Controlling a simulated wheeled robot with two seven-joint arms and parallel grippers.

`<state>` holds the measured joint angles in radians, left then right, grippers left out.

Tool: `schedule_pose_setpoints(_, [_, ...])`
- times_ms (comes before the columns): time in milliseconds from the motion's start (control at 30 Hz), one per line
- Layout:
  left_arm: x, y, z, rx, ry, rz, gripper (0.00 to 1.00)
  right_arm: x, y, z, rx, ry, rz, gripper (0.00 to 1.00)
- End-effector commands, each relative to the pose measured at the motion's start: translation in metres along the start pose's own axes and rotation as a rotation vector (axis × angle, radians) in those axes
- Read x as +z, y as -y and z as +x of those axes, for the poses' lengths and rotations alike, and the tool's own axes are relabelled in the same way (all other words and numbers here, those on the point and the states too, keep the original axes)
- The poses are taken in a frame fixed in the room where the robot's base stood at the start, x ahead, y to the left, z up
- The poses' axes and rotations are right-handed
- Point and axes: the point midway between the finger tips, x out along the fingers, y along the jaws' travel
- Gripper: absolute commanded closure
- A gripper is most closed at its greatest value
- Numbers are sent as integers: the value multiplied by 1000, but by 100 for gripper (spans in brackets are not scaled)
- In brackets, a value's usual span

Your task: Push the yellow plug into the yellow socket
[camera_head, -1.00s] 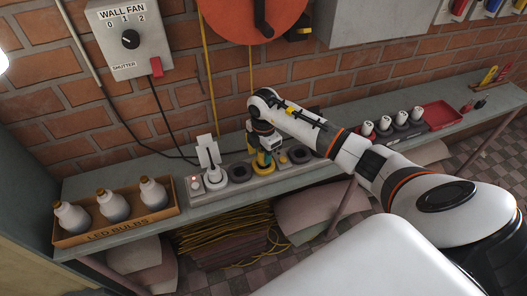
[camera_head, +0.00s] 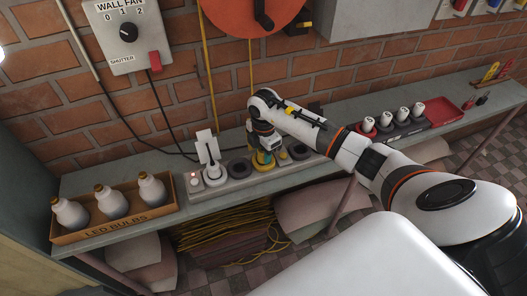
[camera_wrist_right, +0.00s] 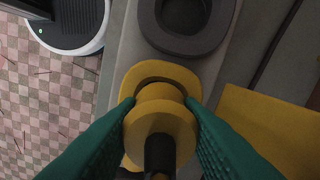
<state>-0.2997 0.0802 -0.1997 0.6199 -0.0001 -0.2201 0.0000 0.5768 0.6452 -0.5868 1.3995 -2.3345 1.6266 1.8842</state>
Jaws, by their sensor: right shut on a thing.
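My right gripper (camera_head: 266,153) is at the power strip (camera_head: 228,185) on the bench. In the right wrist view, its green fingers (camera_wrist_right: 160,125) are shut on the yellow plug (camera_wrist_right: 163,112), one on each side, with a dark cord end pointing toward the camera. The yellow socket (camera_wrist_right: 130,75) lies directly behind the plug. A dark crescent of its opening shows past the plug's upper edge. The plug covers the rest of the opening, so I cannot tell how deep it sits. In the head view, the yellow socket (camera_head: 263,168) is partly hidden by the gripper. My left gripper is not in view.
A dark round socket (camera_head: 239,168) sits left of the yellow one, and a white plug (camera_head: 212,172) stands further left. The LED bulb box (camera_head: 110,228) is at the bench's left.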

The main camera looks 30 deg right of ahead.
Motion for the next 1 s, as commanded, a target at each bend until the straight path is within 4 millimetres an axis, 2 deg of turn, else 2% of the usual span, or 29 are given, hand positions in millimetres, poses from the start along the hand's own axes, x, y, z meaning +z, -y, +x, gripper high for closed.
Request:
schedule_pose_setpoints(33, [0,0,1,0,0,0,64,0,-1,2,3,0,0,66])
schedule_pose_setpoints(167, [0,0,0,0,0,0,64,0,-1,2,3,0,0,44])
schedule_pose_setpoints(200, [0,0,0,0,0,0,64,0,-1,2,3,0,0,42])
schedule_pose_setpoints(467, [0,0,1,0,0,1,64,0,-1,1,2,0,0,42])
schedule_pose_setpoints(567, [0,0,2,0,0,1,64,0,0,-5,1,-1,0,42])
schedule_pose_setpoints(667, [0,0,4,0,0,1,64,0,1,-20,-2,0,-1,42])
schedule_pose_setpoints(1000, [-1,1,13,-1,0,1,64,0,0,-90,-2,-1,-1,42])
